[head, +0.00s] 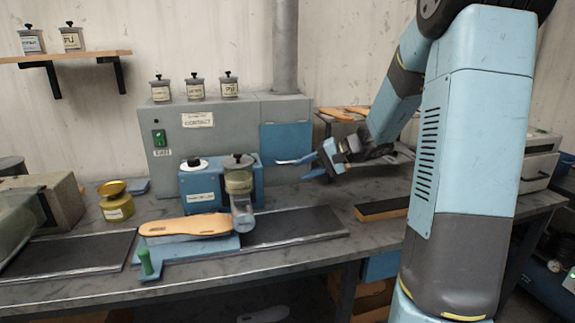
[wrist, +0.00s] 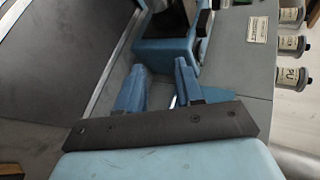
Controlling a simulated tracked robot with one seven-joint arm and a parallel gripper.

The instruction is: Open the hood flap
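The hood is a grey metal housing (head: 200,135) at the back of the bench, with a label and a green switch. A flat blue panel (head: 285,148), which looks like the hood flap, covers its right front and appears down. My gripper (head: 292,168) is just in front of the panel's lower right part, its fingers pointing left. In the wrist view my gripper (wrist: 157,82) shows two blue fingers apart, with nothing clearly held between them. A blue patch (wrist: 218,93) beside the right finger may be the flap. Whether a finger touches the flap cannot be told.
A blue dispenser box (head: 200,185) stands left of my gripper. A clear jar (head: 241,205) stands in front of it, beside a tan sole (head: 185,225) on a blue stand. Three labelled jars (head: 196,88) sit on the hood. A dark mat (head: 295,227) lies below my gripper.

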